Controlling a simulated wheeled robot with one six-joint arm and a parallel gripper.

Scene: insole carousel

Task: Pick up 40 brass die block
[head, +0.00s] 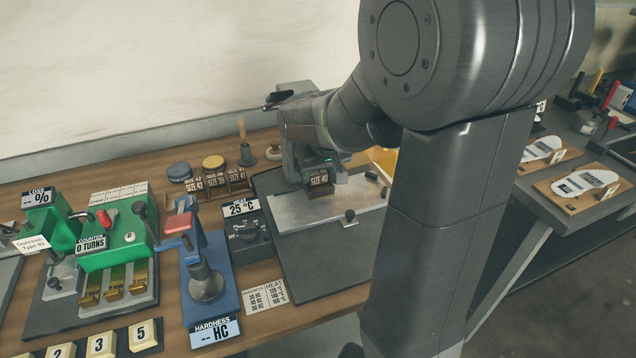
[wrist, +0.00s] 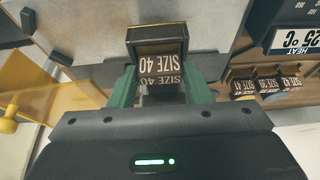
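The 40 brass die block (head: 320,179) is a small dark block with brass-coloured edges and white SIZE 40 labels. In the head view it is at the grey metal plate (head: 283,211), below my gripper (head: 318,172). I cannot tell whether its underside touches the plate. In the wrist view the block (wrist: 158,45) is at the ends of my gripper's green fingers (wrist: 160,85), one finger close against each side. The gripper looks shut on it. The fingers hide parts of the block's sides.
Several similar blocks, including SIZE 42 (head: 193,184) and SIZE 41 (head: 238,176), stand at the back left. A heat controller (head: 248,232) and a blue hardness press (head: 207,283) are to the left. A translucent yellow panel (wrist: 50,105) is close beside my gripper.

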